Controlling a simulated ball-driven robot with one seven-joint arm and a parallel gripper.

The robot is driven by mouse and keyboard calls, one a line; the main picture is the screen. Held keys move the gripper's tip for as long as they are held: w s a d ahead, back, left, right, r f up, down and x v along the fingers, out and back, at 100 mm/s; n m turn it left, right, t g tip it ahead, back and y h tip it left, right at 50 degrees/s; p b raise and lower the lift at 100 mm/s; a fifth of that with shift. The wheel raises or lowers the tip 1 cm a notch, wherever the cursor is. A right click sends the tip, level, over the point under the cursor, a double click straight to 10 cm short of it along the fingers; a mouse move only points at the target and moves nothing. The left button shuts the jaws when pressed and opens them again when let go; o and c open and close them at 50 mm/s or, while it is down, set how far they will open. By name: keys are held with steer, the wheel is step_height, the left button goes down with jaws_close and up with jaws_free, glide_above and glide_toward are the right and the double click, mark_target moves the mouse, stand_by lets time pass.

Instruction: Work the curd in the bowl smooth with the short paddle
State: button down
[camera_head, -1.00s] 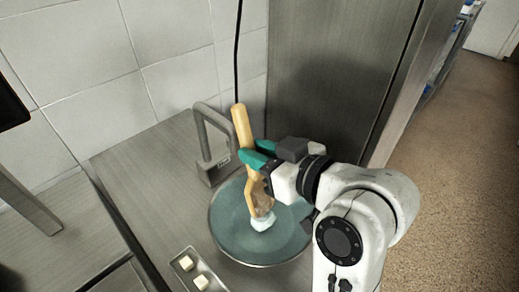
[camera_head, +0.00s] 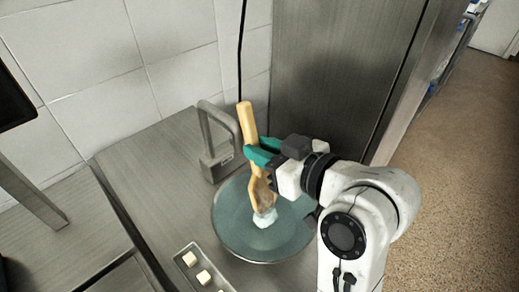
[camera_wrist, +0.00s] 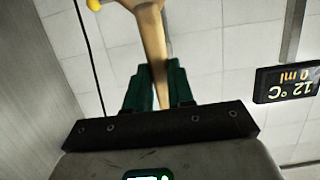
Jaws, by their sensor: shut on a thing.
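My gripper (camera_head: 262,157) has green fingers and is shut on the wooden paddle (camera_head: 247,120), which stands nearly upright. In the wrist view, the paddle's handle (camera_wrist: 151,50) runs between the green fingers (camera_wrist: 158,84). The lower end of the paddle reaches down into the wide blue-grey bowl (camera_head: 235,232). A pale, whitish lump of curd (camera_head: 265,217) lies at the paddle's lower end, inside the bowl. My gripper hides part of the paddle's middle and the bowl's far right rim.
A grey metal loop-shaped fixture (camera_head: 215,165) stands close behind the bowl. A small tray (camera_head: 193,271) with pale cubes (camera_head: 203,276) lies at the bowl's front left. A steel cabinet (camera_head: 335,70) rises behind the arm. The steel counter (camera_head: 150,185) is clear left of the bowl.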

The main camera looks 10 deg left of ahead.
steer(key=shift+s+f, duration=0.15)
steer(key=shift+s+a, duration=0.4)
steer(key=shift+s, duration=0.15)
steer(key=shift+w, duration=0.1)
steer(key=shift+w+d+p, duration=0.45)
steer(key=shift+w, duration=0.15)
steer(key=shift+s+a, duration=0.55)
steer(key=shift+s, duration=0.25)
